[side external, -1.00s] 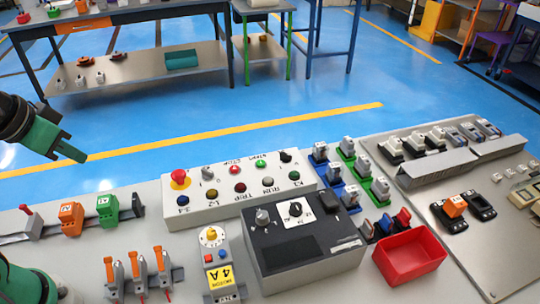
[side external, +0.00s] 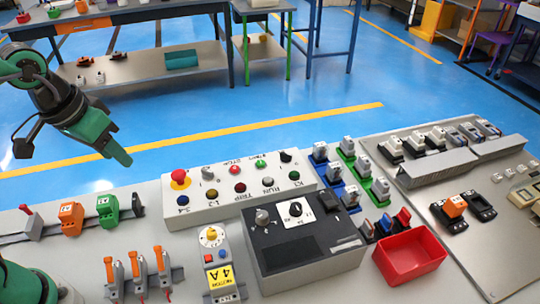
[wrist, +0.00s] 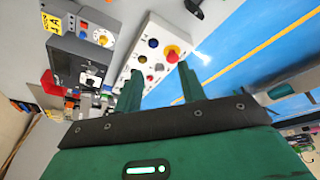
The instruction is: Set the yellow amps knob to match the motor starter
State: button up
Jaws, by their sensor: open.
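The motor starter (side external: 218,262) is a slim grey unit on the bench, with a yellow label reading "MOTOR 4 A". Its yellow amps knob (side external: 211,235) sits on a white dial at the top; the dial marks are too small to read. In the wrist view the starter's dial (wrist: 103,37) and yellow label (wrist: 57,22) show at the upper left. My gripper (side external: 122,158) is high at the left in the side view, above and behind the bench's far edge. It is empty, and in the wrist view its two green fingers (wrist: 158,88) stand apart. It is well away from the knob.
A white button box (side external: 240,196) with a red mushroom button stands behind the starter. A dark grey control box (side external: 300,245) is close on its right. Orange-handled lever units (side external: 138,270) stand on its left. A red tray (side external: 410,256) lies further right.

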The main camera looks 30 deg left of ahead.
jog(key=w+d+f+g, duration=0.2)
jog(key=w+d+f, duration=0.2)
jog(key=d, duration=0.4)
jog(key=g, duration=0.2)
send_over(211, 231)
jog(key=shift+y, duration=0.4)
notch_tip(211, 231, down, 5)
jog(key=shift+f, duration=0.2)
jog(key=shift+f, duration=3.9)
jog(key=shift+c, duration=0.2)
grip_shut()
